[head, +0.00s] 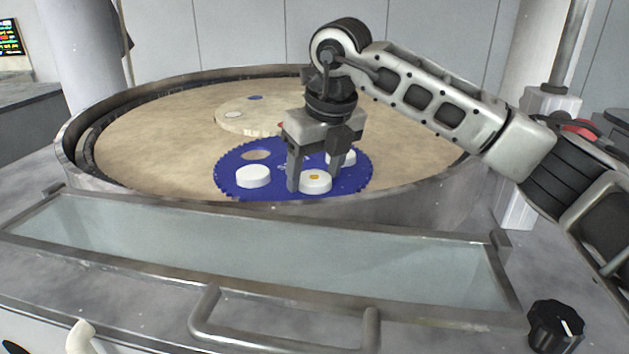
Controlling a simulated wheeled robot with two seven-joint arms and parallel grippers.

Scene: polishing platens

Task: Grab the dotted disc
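The dotted disc (317,185) is white with an orange dot on top. It sits at the front of the blue toothed carrier (270,190) on the round tan platen. My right gripper (315,181) points down over it, one finger on each side of the disc. The fingers are apart and close to its sides; I cannot tell if they press on it. A plain white disc (253,176) lies to the left on the carrier. Another white disc (347,157) is behind the gripper, partly hidden. My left gripper is not in view.
A raised metal rim (400,207) runs around the platen (160,130). A pale carrier (235,123) lies behind the blue one. In front are a framed glass panel (250,245), a bar handle (285,335) and a black knob (556,325).

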